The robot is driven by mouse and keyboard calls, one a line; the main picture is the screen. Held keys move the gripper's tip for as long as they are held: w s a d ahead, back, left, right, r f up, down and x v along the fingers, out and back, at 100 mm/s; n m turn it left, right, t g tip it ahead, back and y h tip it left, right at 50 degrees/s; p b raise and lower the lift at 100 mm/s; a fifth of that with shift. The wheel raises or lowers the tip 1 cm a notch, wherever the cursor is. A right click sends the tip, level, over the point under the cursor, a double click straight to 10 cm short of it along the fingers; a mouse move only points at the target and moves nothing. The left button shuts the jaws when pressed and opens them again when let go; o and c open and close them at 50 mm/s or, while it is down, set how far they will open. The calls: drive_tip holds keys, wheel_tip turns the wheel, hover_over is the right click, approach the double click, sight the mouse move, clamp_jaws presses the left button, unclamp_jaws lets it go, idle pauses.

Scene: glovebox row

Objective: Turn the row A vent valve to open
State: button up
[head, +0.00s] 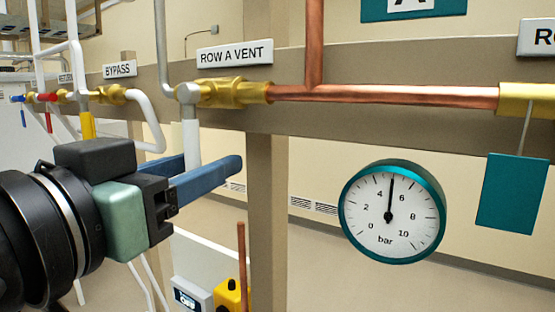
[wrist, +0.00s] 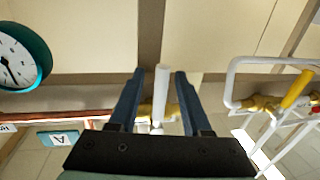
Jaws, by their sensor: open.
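The row A vent valve (head: 235,93) is a brass body on a horizontal copper pipe, under a "ROW A VENT" sign (head: 235,52). Its white lever (head: 192,142) hangs straight down, across the line of the pipe, from a grey hub at the valve's left end. My gripper (head: 212,160) is open at the lever's lower part, a finger on either side. In the wrist view the lever (wrist: 162,82) stands between the two blue fingers of my gripper (wrist: 160,74), with a gap visible on each side. The near finger hides the lever's lower end in the head view.
A pressure gauge (head: 392,212) reads about 5 bar at the right. A bypass valve (head: 108,94) with a yellow lever and white pipes stands at the left. A beige post (head: 267,200) is behind my gripper. A teal tag (head: 511,192) hangs at the far right.

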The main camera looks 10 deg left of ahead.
drive_tip(key=shift+w+d, duration=0.15)
drive_tip(key=shift+w, duration=1.1)
clamp_jaws()
idle(0.5)
